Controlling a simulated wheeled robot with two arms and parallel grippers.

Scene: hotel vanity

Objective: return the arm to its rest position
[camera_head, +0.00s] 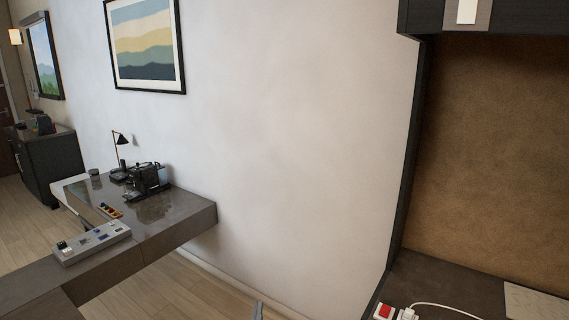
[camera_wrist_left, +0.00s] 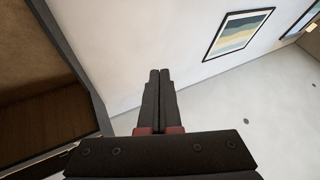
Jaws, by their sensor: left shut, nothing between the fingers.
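My left gripper (camera_head: 257,310) shows only as a small grey tip at the bottom edge of the head view, in front of the floor and the foot of the white wall. In the left wrist view my left gripper (camera_wrist_left: 159,74) has its two dark fingers together, with nothing between them. Its fingers touch no object there; the wall and ceiling lie behind them. The rest of the left arm is out of the head view. My right gripper is in neither view.
A dark vanity alcove (camera_head: 412,150) stands at right, with a red-and-white switch block (camera_head: 384,312) and a white cable (camera_head: 450,306) on its counter. Open floor lies between.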

